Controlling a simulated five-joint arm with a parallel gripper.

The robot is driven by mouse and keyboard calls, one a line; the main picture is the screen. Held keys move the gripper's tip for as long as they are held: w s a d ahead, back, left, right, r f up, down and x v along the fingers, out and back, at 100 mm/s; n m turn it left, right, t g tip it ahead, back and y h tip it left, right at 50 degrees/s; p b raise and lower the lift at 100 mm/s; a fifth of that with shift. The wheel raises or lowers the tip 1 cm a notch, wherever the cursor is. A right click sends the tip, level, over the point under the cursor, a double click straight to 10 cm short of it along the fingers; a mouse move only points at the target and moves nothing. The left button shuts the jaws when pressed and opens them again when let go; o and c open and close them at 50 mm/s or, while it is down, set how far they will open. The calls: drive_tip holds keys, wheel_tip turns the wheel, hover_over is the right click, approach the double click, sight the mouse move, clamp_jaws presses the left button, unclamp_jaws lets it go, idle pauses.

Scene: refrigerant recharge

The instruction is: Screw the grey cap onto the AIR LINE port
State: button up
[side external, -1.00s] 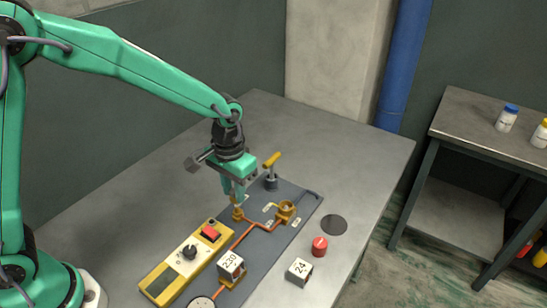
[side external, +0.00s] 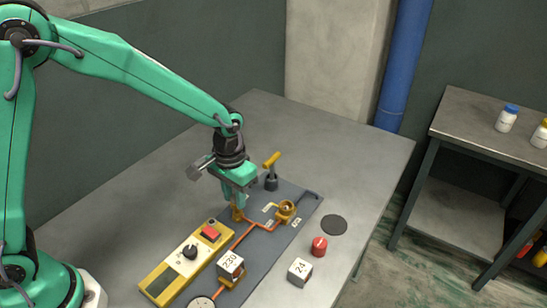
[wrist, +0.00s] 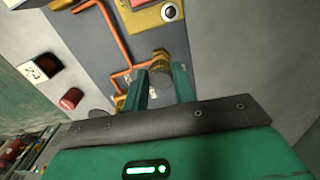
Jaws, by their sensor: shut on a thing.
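My gripper (side external: 238,203) points down over a brass port (side external: 237,215) on the dark grey panel. In the wrist view my gripper (wrist: 161,73) has its two green fingers closed around the grey cap (wrist: 160,80), a dull, short cylinder. The brass port (wrist: 160,54) shows just beyond the fingertips, in line with the cap. Cap and port look very close or touching; I cannot tell whether the thread is engaged. The fingers hide most of the cap in the side view. The labels by the ports are too small to read.
A second brass port (side external: 286,208) and a yellow-handled valve (side external: 271,172) stand close to my gripper. A yellow box with a red switch (side external: 210,233) lies in front. A red cap (side external: 319,246), a dark disc (side external: 334,225) and a block marked 24 (side external: 300,271) are at right.

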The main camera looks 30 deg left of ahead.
drive_tip(key=shift+f, duration=0.9)
idle(0.8)
